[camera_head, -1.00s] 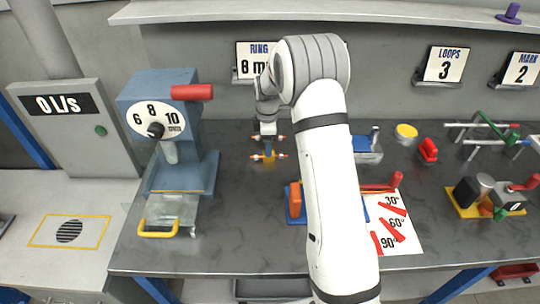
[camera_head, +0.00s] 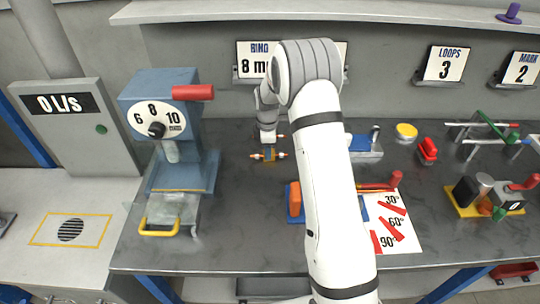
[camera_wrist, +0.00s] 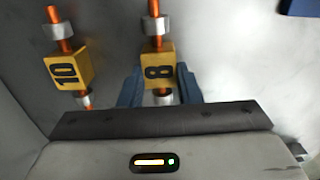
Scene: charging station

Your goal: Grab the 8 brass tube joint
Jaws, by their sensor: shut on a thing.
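The brass tube joint marked 8 (camera_wrist: 158,72) is a yellow block with an orange rod and silver nuts. In the wrist view it sits between the blue fingers of my gripper (camera_wrist: 160,86), which are shut on it. A like joint marked 10 (camera_wrist: 66,70) is to its left, apart from the fingers. In the head view my gripper (camera_head: 268,140) points down at the back of the bench, and a small joint (camera_head: 269,155) shows just below it. The number on that joint is too small to read there, and my gripper partly hides the area behind it.
A blue press (camera_head: 165,140) with a red handle and a 6-8-10 dial stands to the left. An orange-and-blue tool (camera_head: 295,200) is in front, beside my arm. An angle sheet (camera_head: 395,225) lies to the right.

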